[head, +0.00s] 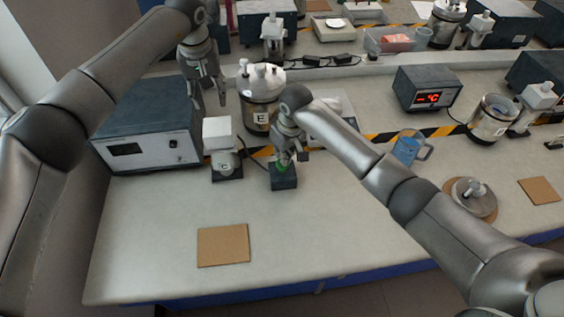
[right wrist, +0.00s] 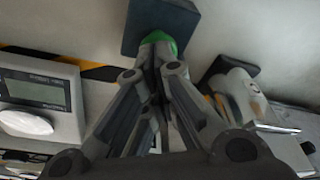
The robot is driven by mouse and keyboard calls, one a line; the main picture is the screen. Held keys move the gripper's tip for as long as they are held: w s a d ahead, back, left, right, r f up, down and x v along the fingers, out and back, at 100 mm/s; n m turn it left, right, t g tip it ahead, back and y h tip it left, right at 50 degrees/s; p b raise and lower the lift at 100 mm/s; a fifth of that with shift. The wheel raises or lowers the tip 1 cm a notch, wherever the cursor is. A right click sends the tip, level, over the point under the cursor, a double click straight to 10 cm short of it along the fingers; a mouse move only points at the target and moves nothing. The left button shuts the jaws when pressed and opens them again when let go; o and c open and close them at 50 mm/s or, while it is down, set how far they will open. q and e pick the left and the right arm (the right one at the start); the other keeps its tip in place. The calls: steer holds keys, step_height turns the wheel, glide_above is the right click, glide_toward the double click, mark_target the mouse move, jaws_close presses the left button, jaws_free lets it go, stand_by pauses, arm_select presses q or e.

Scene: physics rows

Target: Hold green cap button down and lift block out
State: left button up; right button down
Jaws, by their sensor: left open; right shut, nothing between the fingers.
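A green cap button (head: 282,168) sits on a small dark box (head: 284,181) near the middle of the bench. My right gripper (head: 286,158) is shut and empty, with its tips at the top of the button. In the right wrist view the tips cover most of the green cap (right wrist: 158,37) above the dark box (right wrist: 160,14); I cannot tell how far it is pressed. A white block (head: 219,132) tops a small stand with a dark base, left of the button. My left gripper (head: 209,97) is open and empty, above and behind that block.
A metal canister marked E (head: 260,115) stands behind the button. A grey instrument box (head: 150,135) stands at left. A brown square mat (head: 223,245) lies at the front on otherwise clear bench. A blue-filled jug (head: 407,148) and a scale (right wrist: 40,100) are nearby.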

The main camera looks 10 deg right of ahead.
mark_target(217, 125)
steer(key=shift+f, duration=0.1)
steer(key=shift+f, duration=1.6)
stand_by(0.3)
arm_select(q)
steer(key=shift+c, duration=0.5)
steer(key=shift+f, duration=0.1)
steer(key=shift+s+f, duration=0.1)
steer(key=shift+f, duration=3.9)
